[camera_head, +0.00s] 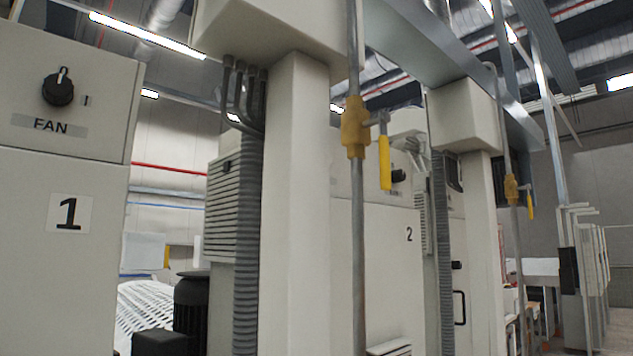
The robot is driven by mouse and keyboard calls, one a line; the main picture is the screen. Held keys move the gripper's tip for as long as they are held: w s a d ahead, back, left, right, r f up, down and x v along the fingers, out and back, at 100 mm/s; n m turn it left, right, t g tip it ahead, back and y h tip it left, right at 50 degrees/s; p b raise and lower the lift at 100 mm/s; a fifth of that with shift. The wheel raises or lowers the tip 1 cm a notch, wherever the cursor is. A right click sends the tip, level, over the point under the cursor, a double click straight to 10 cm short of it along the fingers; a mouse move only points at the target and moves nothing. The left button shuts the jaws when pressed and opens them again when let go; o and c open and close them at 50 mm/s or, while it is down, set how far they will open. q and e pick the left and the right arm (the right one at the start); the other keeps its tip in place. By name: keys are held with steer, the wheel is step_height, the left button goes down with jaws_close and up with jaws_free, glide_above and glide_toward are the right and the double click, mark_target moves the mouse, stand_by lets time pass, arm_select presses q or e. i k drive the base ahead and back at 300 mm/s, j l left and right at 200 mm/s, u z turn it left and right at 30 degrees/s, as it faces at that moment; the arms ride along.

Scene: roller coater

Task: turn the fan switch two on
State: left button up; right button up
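A white cabinet (376,275) marked "2" stands behind the pale column, right of the middle. A small black knob (398,174) shows on its upper part, partly hidden by the yellow valve handle (385,163) in front of it. It looks like the fan switch on cabinet two, but its label and setting cannot be read. A nearer cabinet (30,240) marked "1" is at the left, with a black FAN knob (58,88) whose white pointer is roughly upright. Neither of my grippers shows in this view.
A thick pale column (297,200) and a vertical pipe with a yellow valve (355,128) stand before cabinet two. A black motor-like unit (191,305) sits between the cabinets. More pale cabinets and posts recede at the right. The floor nearby is not visible.

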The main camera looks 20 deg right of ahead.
mark_target(398, 175)
steer(key=u, duration=0.4)
steer(key=l+u, duration=0.15)
steer(key=u, duration=1.15)
steer(key=k+l+u, duration=0.1)
steer(key=u, duration=0.75)
steer(key=k+l+u, duration=0.15)
steer(key=k+u, duration=0.15)
steer(key=u, duration=0.15)
steer(key=k+u, duration=0.3)
steer(key=u, duration=0.15)
steer(key=k, duration=0.45)
steer(key=k+l+z, duration=0.15)
steer(key=k, duration=0.35)
steer(key=z, duration=0.5)
steer(key=k+l+z, duration=0.15)
steer(key=z, duration=0.85)
